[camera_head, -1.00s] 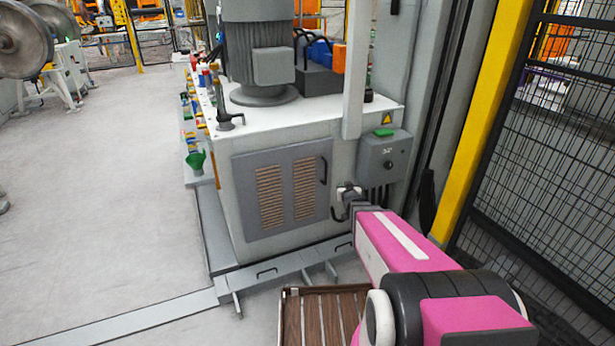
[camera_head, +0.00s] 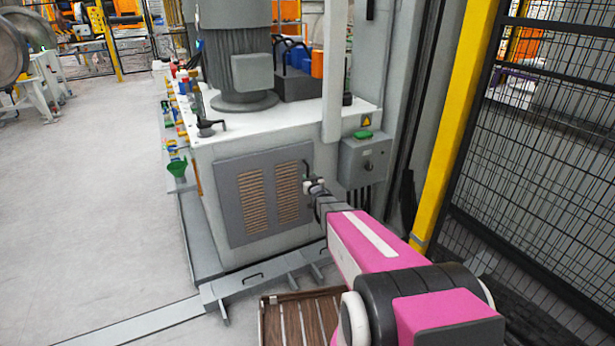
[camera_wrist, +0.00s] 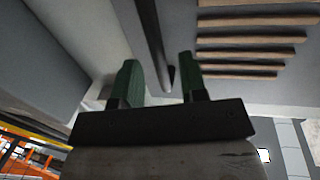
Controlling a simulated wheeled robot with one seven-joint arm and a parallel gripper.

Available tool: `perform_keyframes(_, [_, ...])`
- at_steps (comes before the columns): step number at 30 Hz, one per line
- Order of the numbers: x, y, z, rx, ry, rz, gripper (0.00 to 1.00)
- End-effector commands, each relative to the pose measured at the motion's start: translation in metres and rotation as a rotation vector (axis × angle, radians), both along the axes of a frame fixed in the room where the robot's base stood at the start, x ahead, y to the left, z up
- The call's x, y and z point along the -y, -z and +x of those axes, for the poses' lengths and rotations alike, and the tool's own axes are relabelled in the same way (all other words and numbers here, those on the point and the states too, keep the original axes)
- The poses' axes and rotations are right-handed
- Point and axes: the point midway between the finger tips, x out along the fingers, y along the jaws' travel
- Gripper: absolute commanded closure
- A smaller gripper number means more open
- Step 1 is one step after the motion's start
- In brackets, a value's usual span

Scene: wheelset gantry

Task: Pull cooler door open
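The cooler door (camera_head: 232,200) is a grey panel with two slatted vents on the front of the pale machine cabinet. It looks shut, flush with the cabinet front. Its dark upright handle (camera_head: 307,168) is near the door's right edge. My gripper (camera_head: 313,186) is at the handle's lower part, partly hiding it and the door's edge. In the wrist view, the two green fingers of my gripper (camera_wrist: 158,64) are apart. The dark handle bar (camera_wrist: 149,30) runs between them, with space visible on both sides. Contact cannot be seen. The door's slats (camera_wrist: 245,38) show at upper right.
A grey control box (camera_head: 364,160) with a green top is right of the door. A yellow post (camera_head: 452,130) and black mesh fence (camera_head: 545,130) stand at the right. A slatted wooden crate (camera_head: 300,318) is on the floor in front. Open floor (camera_head: 95,220) lies left.

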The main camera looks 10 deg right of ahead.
Motion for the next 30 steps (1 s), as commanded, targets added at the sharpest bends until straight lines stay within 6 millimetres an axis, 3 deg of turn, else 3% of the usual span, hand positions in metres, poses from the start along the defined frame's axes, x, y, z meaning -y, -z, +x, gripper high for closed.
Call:
perform_keyframes(1, [-0.001, 0.001, 0.012, 0.000, 0.000, 0.000, 0.61])
perform_keyframes(5, [-0.003, 0.000, 0.024, 0.000, 0.000, 0.000, 0.61])
perform_keyframes(14, [-0.004, 0.000, 0.027, -0.001, 0.000, 0.000, 0.61])
perform_keyframes(15, [-0.004, 0.000, 0.027, -0.001, 0.000, 0.000, 0.64])
perform_keyframes(18, [-0.004, 0.000, 0.027, -0.001, 0.000, 0.000, 0.97])
perform_keyframes(19, [-0.004, 0.000, 0.027, -0.001, 0.000, 0.000, 1.00])
perform_keyframes(30, [-0.009, -0.001, 0.022, -0.001, 0.010, 0.000, 1.00])
